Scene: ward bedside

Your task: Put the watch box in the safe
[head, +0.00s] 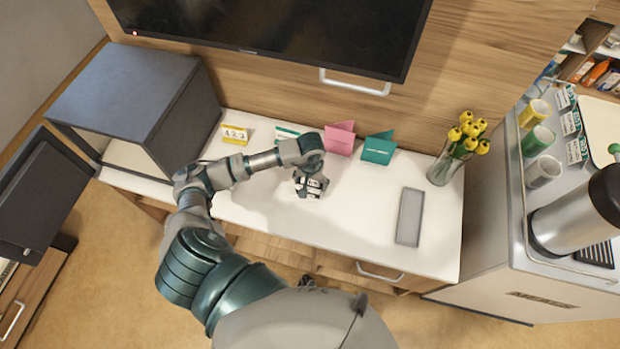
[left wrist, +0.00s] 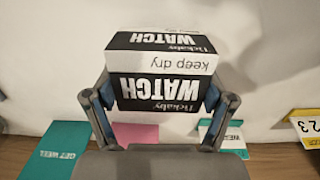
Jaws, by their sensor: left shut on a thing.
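The watch box (left wrist: 160,65), black and white with the words "WATCH" and "keep dry", sits between the fingers of my left gripper (left wrist: 160,97) in the left wrist view. The fingers are shut on its two sides. In the head view my left gripper (head: 311,187) is over the middle of the white counter, and the box is mostly hidden there. I cannot tell whether the box touches the counter. The dark grey safe (head: 135,100) stands at the counter's left end. Its door (head: 45,195) is swung open to the left. My right gripper is not in view.
A grey tray (head: 409,217) and a vase of yellow flowers (head: 447,163) are at the right. A screen (head: 290,30) hangs above.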

